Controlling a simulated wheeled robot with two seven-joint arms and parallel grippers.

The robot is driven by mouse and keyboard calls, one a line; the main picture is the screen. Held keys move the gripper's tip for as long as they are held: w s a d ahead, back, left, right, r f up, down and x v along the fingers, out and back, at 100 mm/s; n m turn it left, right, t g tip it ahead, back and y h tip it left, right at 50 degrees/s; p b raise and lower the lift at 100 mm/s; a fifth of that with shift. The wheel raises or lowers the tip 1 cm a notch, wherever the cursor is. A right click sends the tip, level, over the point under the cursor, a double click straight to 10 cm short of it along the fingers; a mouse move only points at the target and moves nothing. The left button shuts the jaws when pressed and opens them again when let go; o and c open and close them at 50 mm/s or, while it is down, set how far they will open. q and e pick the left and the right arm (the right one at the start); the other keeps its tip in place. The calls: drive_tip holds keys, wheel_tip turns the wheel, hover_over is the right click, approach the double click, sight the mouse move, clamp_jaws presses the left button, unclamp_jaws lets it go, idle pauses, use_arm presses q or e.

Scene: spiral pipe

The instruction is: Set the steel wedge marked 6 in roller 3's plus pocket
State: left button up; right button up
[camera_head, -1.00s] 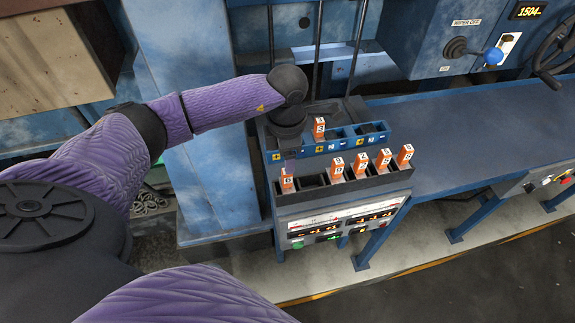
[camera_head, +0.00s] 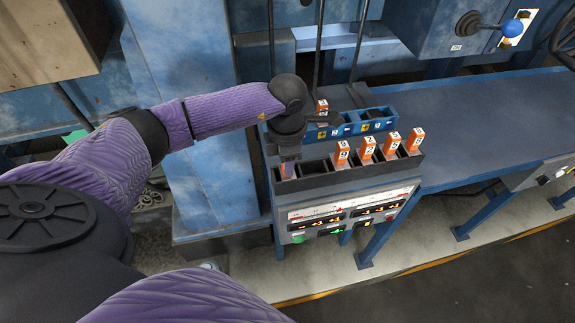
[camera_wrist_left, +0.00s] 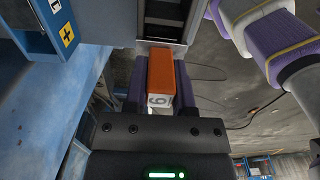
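The orange wedge marked 6 (camera_wrist_left: 161,78) is between the fingers of my left gripper (camera_wrist_left: 160,88) in the left wrist view, with both fingers flush against its sides. In the head view, my left gripper (camera_head: 289,160) points down at the left end of the dark front tray (camera_head: 350,179), and only a little of this wedge (camera_head: 288,171) shows. The blue pocket rack (camera_head: 351,130) stands behind the tray with plus and minus labels; its roller numbers are too small to read surely. One orange wedge (camera_head: 321,106) stands in the rack, partly behind my wrist. My right gripper is out of view.
Several other orange wedges (camera_head: 367,148) stand in the right part of the front tray. A panel with lit displays (camera_head: 350,213) is below it. Thin vertical rods (camera_head: 319,45) rise behind the rack. A blue table (camera_head: 490,118) extends to the right.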

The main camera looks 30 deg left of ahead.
use_arm(q)
clamp_jaws()
drive_tip(key=shift+r+p, duration=1.35)
drive_tip(key=shift+r, duration=0.35)
wheel_tip(320, 180, up, 3)
drive_tip(key=shift+r+p, duration=0.15)
drive_tip(key=shift+p, duration=1.1)
